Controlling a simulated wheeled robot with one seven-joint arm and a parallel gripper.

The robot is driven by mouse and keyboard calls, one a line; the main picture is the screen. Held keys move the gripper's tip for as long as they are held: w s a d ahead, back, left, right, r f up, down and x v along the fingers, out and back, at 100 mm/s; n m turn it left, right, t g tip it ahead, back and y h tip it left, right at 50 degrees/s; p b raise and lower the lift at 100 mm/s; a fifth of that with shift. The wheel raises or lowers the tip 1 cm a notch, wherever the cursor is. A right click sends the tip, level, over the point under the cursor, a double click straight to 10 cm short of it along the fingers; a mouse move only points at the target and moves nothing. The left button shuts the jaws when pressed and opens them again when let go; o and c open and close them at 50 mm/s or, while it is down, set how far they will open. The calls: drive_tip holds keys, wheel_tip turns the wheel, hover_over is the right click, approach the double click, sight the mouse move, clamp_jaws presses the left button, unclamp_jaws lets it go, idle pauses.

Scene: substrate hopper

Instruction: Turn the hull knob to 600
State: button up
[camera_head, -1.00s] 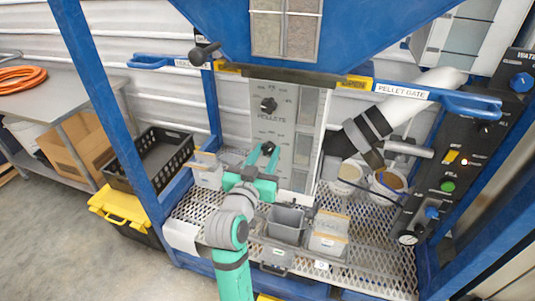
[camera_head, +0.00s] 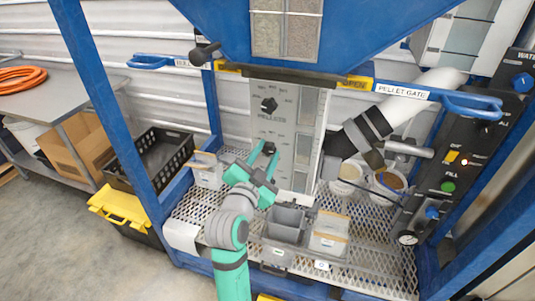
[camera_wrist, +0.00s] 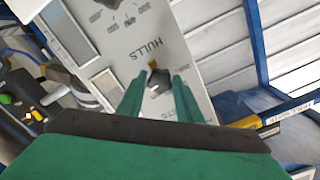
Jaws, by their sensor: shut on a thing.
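The hull knob (camera_wrist: 159,82) is dark, with a yellowish mark by its upper edge. It sits on a light grey panel (camera_wrist: 200,62) beside the printed word HULLS in the wrist view. My gripper (camera_wrist: 158,88) has its two green fingers on either side of the knob, shut on it. In the head view my gripper (camera_head: 263,150) reaches the panel (camera_head: 285,137) below the PELLETS knob (camera_head: 268,105) and covers the hull knob. I cannot read the number the hull knob points to.
Blue handle bars (camera_head: 430,94) stick out at both sides above the panel. Grey bins (camera_head: 286,223) stand on the mesh shelf (camera_head: 375,262) below. A control box (camera_head: 455,150) with a green button is at the right. A blue post (camera_head: 110,100) stands left.

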idle(0.4)
drive_tip(key=o, duration=1)
drive_tip(key=shift+o, duration=0.2)
drive_tip(key=shift+s, duration=0.1)
drive_tip(key=shift+s+a, duration=0.15)
drive_tip(key=shift+s, duration=0.2)
drive_tip(key=v, duration=1)
